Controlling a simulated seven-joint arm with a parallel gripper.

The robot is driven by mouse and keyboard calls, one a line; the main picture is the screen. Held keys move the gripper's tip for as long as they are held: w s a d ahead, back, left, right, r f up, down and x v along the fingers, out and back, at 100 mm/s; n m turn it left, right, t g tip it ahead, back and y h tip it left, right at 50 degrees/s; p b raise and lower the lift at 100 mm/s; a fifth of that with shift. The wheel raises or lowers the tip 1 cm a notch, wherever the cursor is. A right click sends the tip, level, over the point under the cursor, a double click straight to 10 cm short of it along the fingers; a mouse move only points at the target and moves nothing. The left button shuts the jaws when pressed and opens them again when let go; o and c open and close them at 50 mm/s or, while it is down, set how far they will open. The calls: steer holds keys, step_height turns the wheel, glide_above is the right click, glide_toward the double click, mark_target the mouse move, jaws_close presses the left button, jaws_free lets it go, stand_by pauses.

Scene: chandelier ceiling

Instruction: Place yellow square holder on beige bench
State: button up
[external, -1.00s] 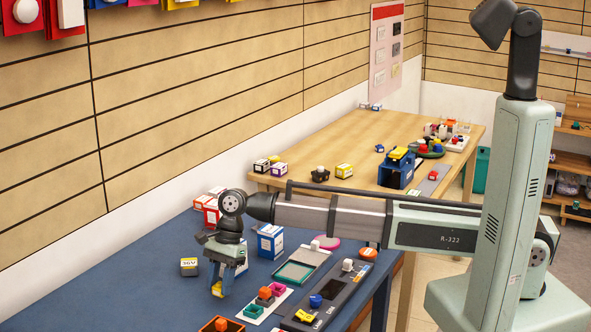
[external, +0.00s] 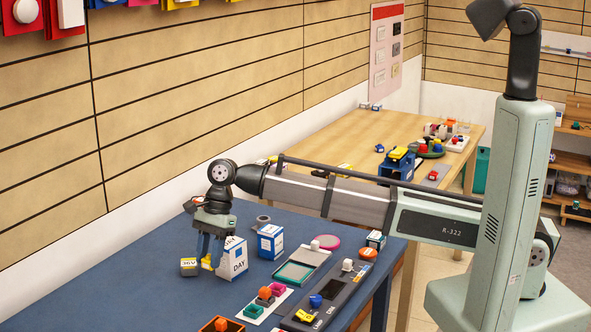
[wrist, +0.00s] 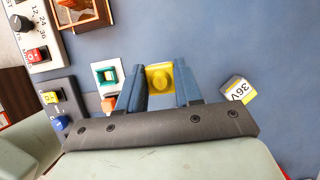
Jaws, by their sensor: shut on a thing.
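The yellow square holder (wrist: 160,77) is gripped between the two blue fingers of my gripper (wrist: 160,85) in the wrist view. It has a round raised middle. In the external view, the yellow holder (external: 207,262) shows at the fingertips of my gripper (external: 209,252), which points down above the blue table and appears to hold it clear of the surface. The beige bench (external: 385,125) stands behind the blue table, further back and to the right, partly hidden by my arm.
A white DAY box (external: 235,258) stands close right of my gripper, a 36V block (external: 189,266) to its left. A blue-and-white box (external: 270,241) and a green tray (external: 295,273) lie further right. The bench carries a blue-and-yellow block (external: 398,165); its middle has free room.

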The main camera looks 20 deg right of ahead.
steer(key=shift+w+a+f, duration=0.1)
steer(key=shift+f, duration=4.9)
steer(key=shift+f, duration=0.1)
steer(key=o, duration=1.1)
steer(key=v, duration=1.1)
steer(key=shift+o, duration=0.6)
steer(key=shift+w+r, duration=0.15)
steer(key=shift+r, duration=0.45)
